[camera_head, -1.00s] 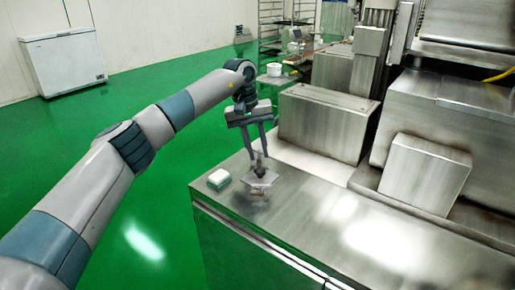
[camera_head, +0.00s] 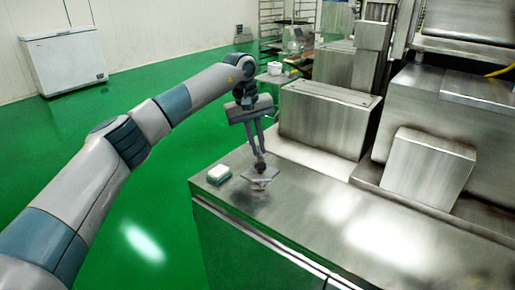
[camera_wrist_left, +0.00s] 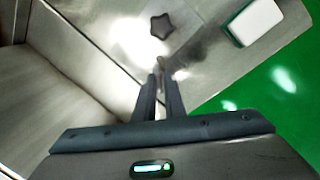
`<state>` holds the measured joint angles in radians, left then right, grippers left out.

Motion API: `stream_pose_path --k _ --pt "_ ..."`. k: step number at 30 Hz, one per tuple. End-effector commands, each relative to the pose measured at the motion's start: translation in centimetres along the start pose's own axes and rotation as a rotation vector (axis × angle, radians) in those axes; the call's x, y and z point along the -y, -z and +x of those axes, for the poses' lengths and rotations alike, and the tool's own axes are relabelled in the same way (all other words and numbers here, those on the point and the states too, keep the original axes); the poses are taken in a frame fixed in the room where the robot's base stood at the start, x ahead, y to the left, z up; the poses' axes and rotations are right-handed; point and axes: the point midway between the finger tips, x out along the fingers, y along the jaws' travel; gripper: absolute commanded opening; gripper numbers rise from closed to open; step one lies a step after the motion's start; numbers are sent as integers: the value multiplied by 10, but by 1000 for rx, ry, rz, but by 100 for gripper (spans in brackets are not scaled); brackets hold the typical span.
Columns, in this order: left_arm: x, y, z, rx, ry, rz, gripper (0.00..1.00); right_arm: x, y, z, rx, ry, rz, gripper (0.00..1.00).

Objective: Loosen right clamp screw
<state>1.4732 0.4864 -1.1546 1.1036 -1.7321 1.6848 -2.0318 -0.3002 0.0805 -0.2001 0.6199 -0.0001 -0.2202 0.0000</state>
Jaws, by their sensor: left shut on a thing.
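My left gripper (camera_head: 259,151) points down at the small upright clamp screw (camera_head: 260,167) near the left end of the steel table. Its fingers (camera_wrist_left: 162,88) are close together, with a small brownish piece between their tips; I take this to be the screw's top. A flat, grey, pointed metal plate (camera_head: 261,178) lies around the screw's foot. In the left wrist view a dark star-shaped knob (camera_wrist_left: 162,26) shows beyond the fingertips; how it joins the screw cannot be told. My right gripper is not in view.
A white and green block (camera_head: 219,174) lies left of the screw on the steel table (camera_head: 320,225), near its edge; it also shows in the left wrist view (camera_wrist_left: 255,22). A large steel box (camera_head: 326,118) stands behind. The table's front right is clear.

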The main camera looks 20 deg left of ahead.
Motion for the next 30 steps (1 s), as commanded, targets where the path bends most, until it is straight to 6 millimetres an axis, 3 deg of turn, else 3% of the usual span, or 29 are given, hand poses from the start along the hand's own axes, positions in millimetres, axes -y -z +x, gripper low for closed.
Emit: stream_pose_path --k 16,21,30 --pt "1 -2 0 -101 -8 -484 0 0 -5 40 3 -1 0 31" --pt "1 -3 0 -133 -8 -643 0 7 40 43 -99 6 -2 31" --pt "1 -5 -2 -188 -9 -923 0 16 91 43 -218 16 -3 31"
